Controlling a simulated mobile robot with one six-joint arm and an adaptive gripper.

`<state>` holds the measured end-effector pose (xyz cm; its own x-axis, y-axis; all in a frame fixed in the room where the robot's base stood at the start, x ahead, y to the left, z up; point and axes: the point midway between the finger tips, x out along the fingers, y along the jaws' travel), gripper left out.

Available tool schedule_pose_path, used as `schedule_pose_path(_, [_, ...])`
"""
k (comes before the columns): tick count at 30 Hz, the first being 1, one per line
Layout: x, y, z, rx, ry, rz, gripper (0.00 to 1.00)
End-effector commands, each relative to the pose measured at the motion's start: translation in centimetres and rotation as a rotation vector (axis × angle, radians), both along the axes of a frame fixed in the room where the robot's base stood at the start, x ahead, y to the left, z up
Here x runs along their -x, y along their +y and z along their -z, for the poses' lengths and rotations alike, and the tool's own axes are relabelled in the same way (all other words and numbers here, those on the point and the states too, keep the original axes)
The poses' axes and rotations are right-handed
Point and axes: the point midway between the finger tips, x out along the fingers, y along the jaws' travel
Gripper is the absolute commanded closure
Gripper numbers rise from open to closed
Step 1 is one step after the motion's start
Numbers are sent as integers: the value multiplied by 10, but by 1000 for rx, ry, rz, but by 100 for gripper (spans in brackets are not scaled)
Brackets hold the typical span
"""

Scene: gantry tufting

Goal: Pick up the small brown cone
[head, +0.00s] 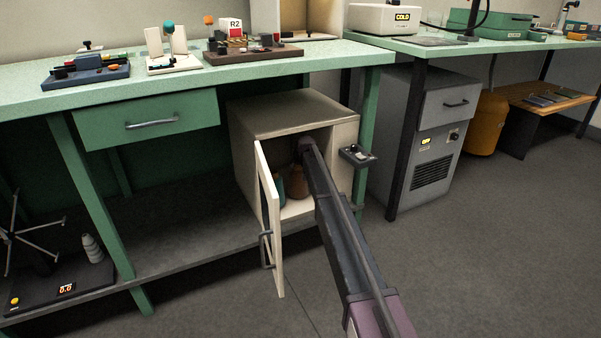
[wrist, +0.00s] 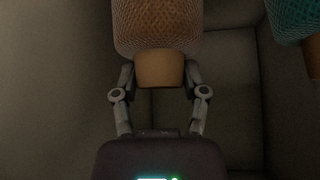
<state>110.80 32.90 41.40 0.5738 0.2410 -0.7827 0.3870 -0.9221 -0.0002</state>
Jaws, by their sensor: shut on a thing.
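A brown cone with a mesh-like wound surface (wrist: 157,28) and a plain tan end (wrist: 160,70) fills the upper middle of the wrist view. My gripper (wrist: 160,82) is shut on it, with one finger at each side of the tan end. In the head view a brown cone (head: 298,184) shows inside the open cabinet, just below the end of my arm. My gripper's fingers are hard to make out there. Whether the cone touches the cabinet floor I cannot tell.
A teal cone (wrist: 290,18) stands close to the brown one; it also shows in the head view (head: 281,190). The cabinet (head: 245,140) walls are near. Its door (head: 268,215) stands open to the left of my arm. The green bench (head: 330,55) is above.

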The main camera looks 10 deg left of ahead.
Motion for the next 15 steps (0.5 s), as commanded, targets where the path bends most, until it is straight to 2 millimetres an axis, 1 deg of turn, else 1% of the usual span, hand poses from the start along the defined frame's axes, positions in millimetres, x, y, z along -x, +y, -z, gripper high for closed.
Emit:
schedule_pose_path(5, [0, 0, -5, 1, 1, 1, 100])
schedule_pose_path(12, [0, 0, -20, 0, 0, 0, 100])
schedule_pose_path(13, [10, -4, -16, 1, 0, 1, 100])
schedule_pose_path(15, [24, -10, -15, 1, 0, 1, 100])
